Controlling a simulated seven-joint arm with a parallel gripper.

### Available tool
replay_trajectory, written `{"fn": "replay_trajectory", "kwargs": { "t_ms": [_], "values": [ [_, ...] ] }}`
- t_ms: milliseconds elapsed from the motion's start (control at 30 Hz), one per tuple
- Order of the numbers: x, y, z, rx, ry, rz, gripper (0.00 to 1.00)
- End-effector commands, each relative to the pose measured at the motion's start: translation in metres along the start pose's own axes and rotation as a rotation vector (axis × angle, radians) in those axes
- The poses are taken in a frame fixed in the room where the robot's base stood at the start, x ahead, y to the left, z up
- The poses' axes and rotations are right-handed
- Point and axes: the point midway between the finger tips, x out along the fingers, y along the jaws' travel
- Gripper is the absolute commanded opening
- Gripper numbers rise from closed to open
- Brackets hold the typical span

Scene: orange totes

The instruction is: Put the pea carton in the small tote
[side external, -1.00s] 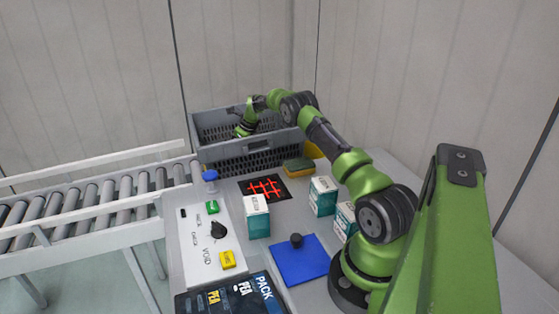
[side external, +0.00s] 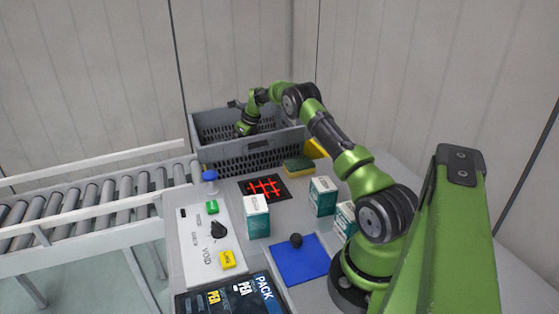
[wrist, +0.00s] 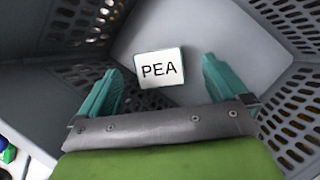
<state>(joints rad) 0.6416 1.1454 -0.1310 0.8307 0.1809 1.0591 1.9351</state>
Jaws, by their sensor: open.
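The pea carton (wrist: 160,69) shows its white top marked PEA in the wrist view, inside the grey tote (side external: 205,152) with slotted walls at the back of the table. My gripper (wrist: 163,66) is open above it, one teal finger on each side. A gap shows between the carton and each finger. In the side view my gripper (side external: 242,130) reaches down into the tote, whose near wall hides the carton.
Three white-and-teal cartons (side external: 257,217) (side external: 322,197) (side external: 345,221) stand on the table. A sponge (side external: 298,166), a black mat with red lines (side external: 264,188), a blue pad (side external: 298,262), a control panel (side external: 205,268) and a PACK PEA screen (side external: 235,297) lie nearer. A roller conveyor (side external: 95,200) runs left.

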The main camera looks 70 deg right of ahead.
Motion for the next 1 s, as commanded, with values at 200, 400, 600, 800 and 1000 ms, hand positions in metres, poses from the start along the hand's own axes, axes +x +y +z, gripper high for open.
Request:
{"fn": "replay_trajectory", "kwargs": {
  "t_ms": [200, 400, 600, 800, 1000],
  "values": [
    [-0.053, -0.001, 0.001, 0.001, -0.003, -0.003, 1.00],
    [-0.086, 0.000, 0.000, 0.001, -0.001, -0.001, 1.00],
    [-0.103, 0.005, 0.003, -0.024, -0.005, 0.000, 1.00],
    [-0.158, 0.065, 0.029, -0.332, -0.047, 0.003, 1.00],
    [-0.240, 0.181, 0.031, -0.923, -0.120, -0.005, 1.00]
  ]
}}
